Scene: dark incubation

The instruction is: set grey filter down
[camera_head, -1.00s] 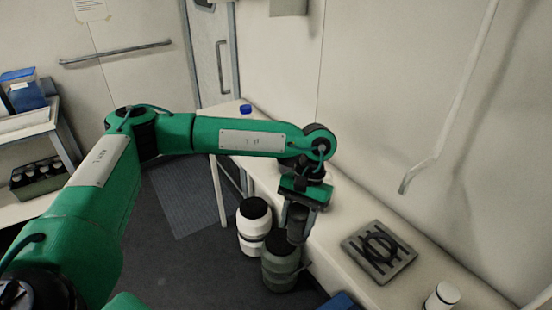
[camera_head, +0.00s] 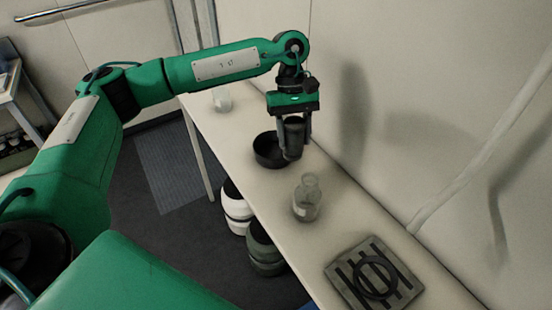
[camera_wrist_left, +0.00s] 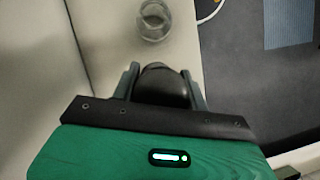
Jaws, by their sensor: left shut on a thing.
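My left gripper (camera_head: 293,148) is shut on the grey filter (camera_head: 294,132), a dark grey cylinder held upright between its two fingers over the table (camera_head: 215,135). The filter is beside the black bowl (camera_head: 262,158) and overlaps its right side in the head view. I cannot tell whether its lower end touches the table. In the left wrist view the dark rounded filter (camera_wrist_left: 162,85) sits between the fingers of the left gripper (camera_wrist_left: 160,78). My right gripper is not in view.
A clear glass bottle (camera_head: 306,203) stands on the table just nearer than the filter; it also shows in the left wrist view (camera_wrist_left: 152,22). A grey slotted plate (camera_head: 345,283) lies nearer still. A small glass flask (camera_head: 222,103) stands at the far end. The wall runs along the right.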

